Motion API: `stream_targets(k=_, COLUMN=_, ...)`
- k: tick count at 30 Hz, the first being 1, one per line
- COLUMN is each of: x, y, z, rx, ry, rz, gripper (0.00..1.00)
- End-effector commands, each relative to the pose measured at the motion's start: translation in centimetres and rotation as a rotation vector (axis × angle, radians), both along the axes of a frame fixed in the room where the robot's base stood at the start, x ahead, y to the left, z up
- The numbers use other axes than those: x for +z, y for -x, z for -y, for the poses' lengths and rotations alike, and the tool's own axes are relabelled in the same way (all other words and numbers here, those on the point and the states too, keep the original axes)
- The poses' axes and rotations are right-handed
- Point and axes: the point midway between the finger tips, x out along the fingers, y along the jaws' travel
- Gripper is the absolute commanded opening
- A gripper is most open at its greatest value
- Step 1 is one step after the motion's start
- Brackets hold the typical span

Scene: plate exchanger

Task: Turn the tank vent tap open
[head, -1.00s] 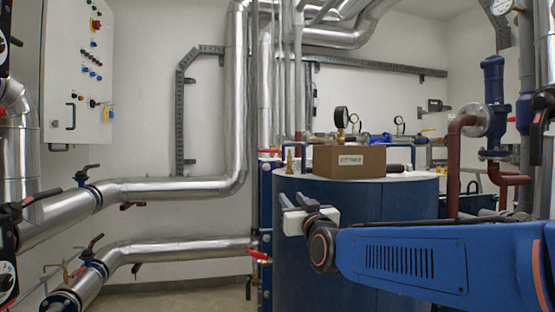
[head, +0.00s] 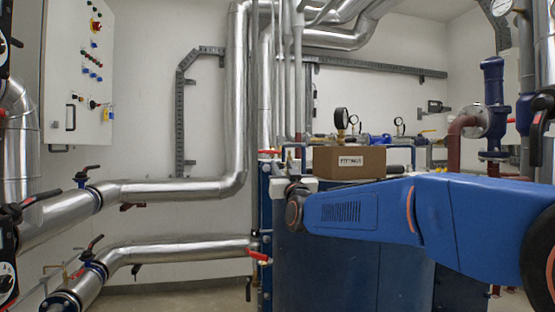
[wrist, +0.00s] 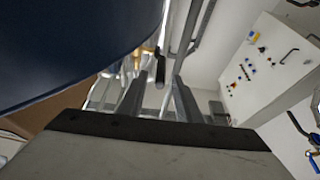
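The dark blue tank (head: 330,255) stands in the middle of the head view, partly behind my arm. It also fills the upper left of the wrist view (wrist: 65,40). My gripper (wrist: 160,88) is open, with its two fingers apart. A short dark bar (wrist: 160,70) shows between and beyond the fingertips; I cannot tell whether it is the vent tap's lever. In the head view my gripper (head: 291,184) is at the tank's upper left edge, small and foreshortened. A small brass fitting (head: 290,162) shows just above it. The vent tap itself is not clearly visible.
A cardboard box (head: 349,162) labelled FITTINGS sits on the tank top, right of my gripper. Silver pipes (head: 170,190) and a red-handled tap (head: 259,257) are left of the tank. A control cabinet (head: 75,80) hangs at far left.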

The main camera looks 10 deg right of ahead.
Motion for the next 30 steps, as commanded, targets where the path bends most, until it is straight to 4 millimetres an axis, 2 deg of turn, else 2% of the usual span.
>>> stream_targets(k=6, x=1.4, y=-3.6, z=0.0, rx=-0.001, ry=-0.001, rz=0.000, gripper=0.31)
stream_targets(k=12, x=2.4, y=-5.8, z=0.1, rx=-0.001, ry=-0.001, rz=0.001, gripper=0.31)
stream_targets(k=18, x=2.7, y=-6.7, z=0.0, rx=0.000, ry=0.000, rz=-0.001, gripper=0.31)
stream_targets(k=26, x=2.8, y=-6.8, z=0.0, rx=0.000, ry=0.000, rz=0.000, gripper=0.31)
stream_targets(k=30, x=2.8, y=-6.8, z=0.0, rx=0.000, ry=0.000, rz=0.000, gripper=0.00)
